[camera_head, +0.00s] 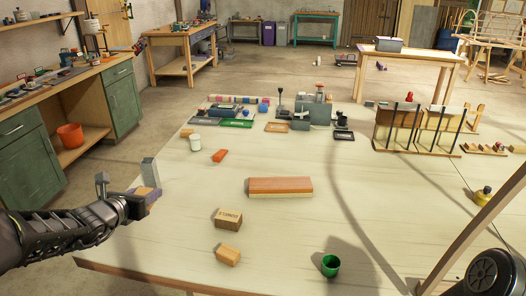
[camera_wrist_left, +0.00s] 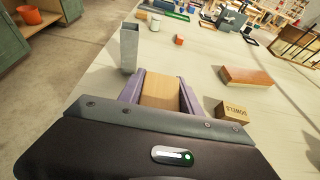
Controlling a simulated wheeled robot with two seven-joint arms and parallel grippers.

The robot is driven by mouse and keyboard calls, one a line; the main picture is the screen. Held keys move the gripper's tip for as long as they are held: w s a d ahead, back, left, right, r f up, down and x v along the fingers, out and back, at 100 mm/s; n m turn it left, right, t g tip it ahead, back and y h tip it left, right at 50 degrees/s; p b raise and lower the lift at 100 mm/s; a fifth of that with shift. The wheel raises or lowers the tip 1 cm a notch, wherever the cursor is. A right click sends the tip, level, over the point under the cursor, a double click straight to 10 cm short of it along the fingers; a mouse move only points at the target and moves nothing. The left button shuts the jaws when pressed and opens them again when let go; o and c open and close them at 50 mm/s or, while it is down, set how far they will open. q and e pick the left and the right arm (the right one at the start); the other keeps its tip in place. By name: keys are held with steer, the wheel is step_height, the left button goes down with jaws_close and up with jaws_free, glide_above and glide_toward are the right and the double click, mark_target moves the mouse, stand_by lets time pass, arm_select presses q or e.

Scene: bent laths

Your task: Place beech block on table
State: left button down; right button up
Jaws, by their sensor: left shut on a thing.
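My left gripper (camera_head: 147,196) is at the left edge of the pale worktable (camera_head: 170,240). Its purple fingers (camera_wrist_left: 160,95) are shut on a light wooden block, the beech block (camera_wrist_left: 161,92), which also shows in the head view (camera_head: 148,188). The block appears level with the fingers; I cannot tell whether its underside touches the table. A grey upright piece (camera_wrist_left: 129,48) stands close beyond the left finger, and its foot is partly hidden. My right gripper is not in view.
A labelled cardboard box (camera_head: 228,219), a small wooden block (camera_head: 228,255), a red-brown slab (camera_head: 280,187), a green cup (camera_head: 330,265) and an orange block (camera_head: 219,156) lie on the table. Tools and trays fill the back. Bare tabletop lies between the gripper and the slab.

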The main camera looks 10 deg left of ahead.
arm_select(q)
steer(key=shift+w+f, duration=0.1)
glide_above(156, 228)
steer(key=shift+w+f+b, duration=0.1)
steer(key=shift+f+b, duration=0.35)
steer(key=shift+f, duration=2.6)
steer(key=shift+f, duration=1.9)
steer(key=shift+f+b, duration=0.2)
steer(key=shift+b, duration=0.1)
steer(key=c, duration=0.8)
jaws_free()
steer(key=shift+r, duration=0.1)
steer(key=shift+c, duration=0.2)
steer(key=shift+r+p, duration=0.2)
steer(key=shift+p, duration=0.1)
steer(key=v, duration=1.2)
